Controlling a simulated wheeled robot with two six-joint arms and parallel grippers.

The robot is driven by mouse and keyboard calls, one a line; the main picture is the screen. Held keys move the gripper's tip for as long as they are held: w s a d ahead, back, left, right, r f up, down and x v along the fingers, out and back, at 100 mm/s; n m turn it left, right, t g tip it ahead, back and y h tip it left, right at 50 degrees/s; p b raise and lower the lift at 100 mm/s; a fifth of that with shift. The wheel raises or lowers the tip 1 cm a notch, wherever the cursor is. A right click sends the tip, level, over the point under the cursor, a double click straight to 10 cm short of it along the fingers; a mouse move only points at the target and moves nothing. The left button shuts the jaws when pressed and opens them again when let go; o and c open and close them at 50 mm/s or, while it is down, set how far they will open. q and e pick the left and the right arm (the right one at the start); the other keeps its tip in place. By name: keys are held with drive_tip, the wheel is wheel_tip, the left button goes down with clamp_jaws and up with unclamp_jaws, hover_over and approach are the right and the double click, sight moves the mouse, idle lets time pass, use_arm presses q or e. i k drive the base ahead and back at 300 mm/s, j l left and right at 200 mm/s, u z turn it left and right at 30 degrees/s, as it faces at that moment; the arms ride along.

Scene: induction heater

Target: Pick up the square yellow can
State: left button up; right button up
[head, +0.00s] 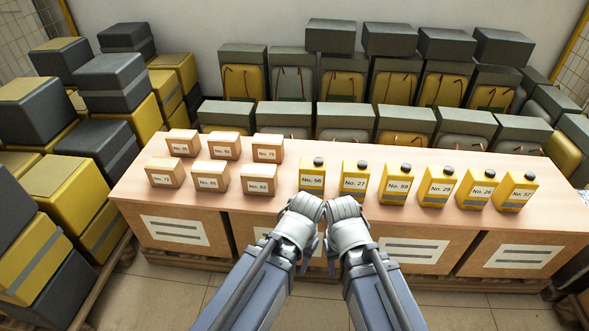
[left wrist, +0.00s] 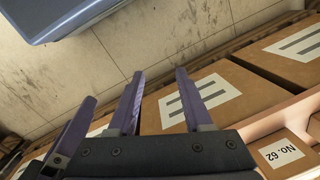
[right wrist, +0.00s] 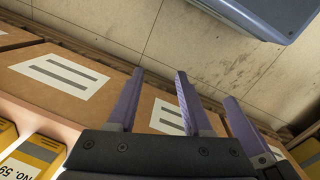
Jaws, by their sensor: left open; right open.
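Several square yellow cans with dark caps and white number labels stand upright in a row on the right half of the table, from No. 56 (head: 312,176) and No. 27 (head: 355,177) to No. 59 (head: 396,185), No. 29 (head: 439,187) and No. 32 (head: 515,191). Can No. 59 partly shows in the right wrist view (right wrist: 35,155). My right gripper (right wrist: 160,72) and my left gripper (left wrist: 160,75) are open and empty, side by side at the table's front edge, below cans No. 56 and No. 27. Neither touches a can.
Several small brown boxes, such as No. 62 (head: 259,180), stand in two rows left of the cans on the wooden table (head: 140,192). Large labelled cartons (head: 175,230) sit under the tabletop. Grey and yellow crates (head: 335,85) are stacked behind and left. Bare tabletop lies behind the cans.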

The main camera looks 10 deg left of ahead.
sight(312, 171)
drive_tip(key=j, duration=1.3)
drive_tip(key=i, duration=0.05)
